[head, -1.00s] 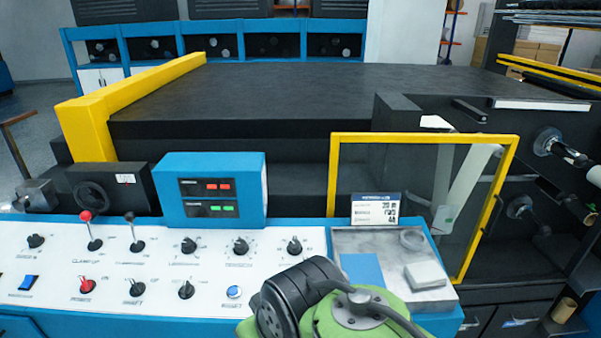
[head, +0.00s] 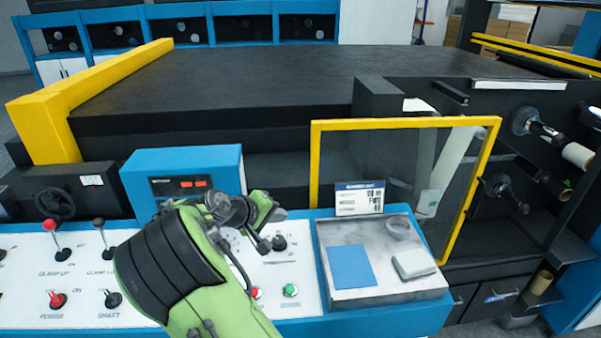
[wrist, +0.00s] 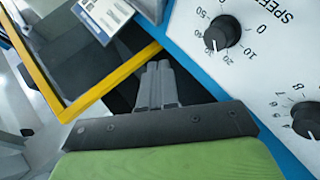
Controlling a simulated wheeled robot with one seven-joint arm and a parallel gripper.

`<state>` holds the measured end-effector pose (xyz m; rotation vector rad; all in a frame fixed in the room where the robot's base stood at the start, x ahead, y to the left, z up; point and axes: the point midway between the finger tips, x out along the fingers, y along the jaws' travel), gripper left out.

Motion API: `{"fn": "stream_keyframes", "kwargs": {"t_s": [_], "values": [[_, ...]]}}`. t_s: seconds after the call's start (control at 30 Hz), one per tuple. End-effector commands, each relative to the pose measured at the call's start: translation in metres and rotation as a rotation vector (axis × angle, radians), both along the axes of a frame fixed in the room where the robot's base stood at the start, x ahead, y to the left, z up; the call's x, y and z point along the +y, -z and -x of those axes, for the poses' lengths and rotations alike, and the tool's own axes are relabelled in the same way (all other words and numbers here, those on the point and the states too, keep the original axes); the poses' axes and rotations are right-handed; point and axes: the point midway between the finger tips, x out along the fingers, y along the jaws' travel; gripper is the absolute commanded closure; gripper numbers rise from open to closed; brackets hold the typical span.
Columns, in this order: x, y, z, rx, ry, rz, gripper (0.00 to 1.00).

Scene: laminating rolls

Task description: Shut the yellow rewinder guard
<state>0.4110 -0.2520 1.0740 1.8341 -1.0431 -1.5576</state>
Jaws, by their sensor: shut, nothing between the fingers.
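The yellow rewinder guard (head: 405,124) is a clear panel in a yellow frame. In the head view it stands in front of the rewinder shafts at the right, angled out from them. Its lower left part is hidden behind the tray and card. In the wrist view a yellow frame bar (wrist: 110,82) runs diagonally, left of the fingers. My gripper (wrist: 157,66) is shut and empty, its fingers close to that bar; I cannot tell if they touch it. In the head view my green arm reaches over the control panel, left of the guard.
The white control panel (head: 25,290) with knobs and levers lies below my arm. A blue box with a display (head: 185,165) stands behind it. A grey tray (head: 375,294) holds a blue pad and a white block. The rewinder shafts (head: 535,127) stick out at the right.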

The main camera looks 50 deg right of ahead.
Motion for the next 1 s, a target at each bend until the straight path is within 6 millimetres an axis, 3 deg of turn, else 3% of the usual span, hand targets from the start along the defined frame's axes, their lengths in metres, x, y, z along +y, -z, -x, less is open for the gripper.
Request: {"fn": "stream_keyframes", "kwargs": {"t_s": [0.13,0.33,0.53,0.93,1.0], "values": [[-0.017,-0.013,-0.039,0.123,-0.046,0.347,1.0],[-0.01,-0.032,-0.071,0.202,-0.106,0.616,1.0],[-0.027,-0.034,-0.074,0.21,-0.106,0.635,1.0],[-0.114,-0.033,-0.08,0.21,-0.106,0.632,1.0],[-0.123,-0.032,-0.07,0.21,-0.106,0.63,1.0]]}}
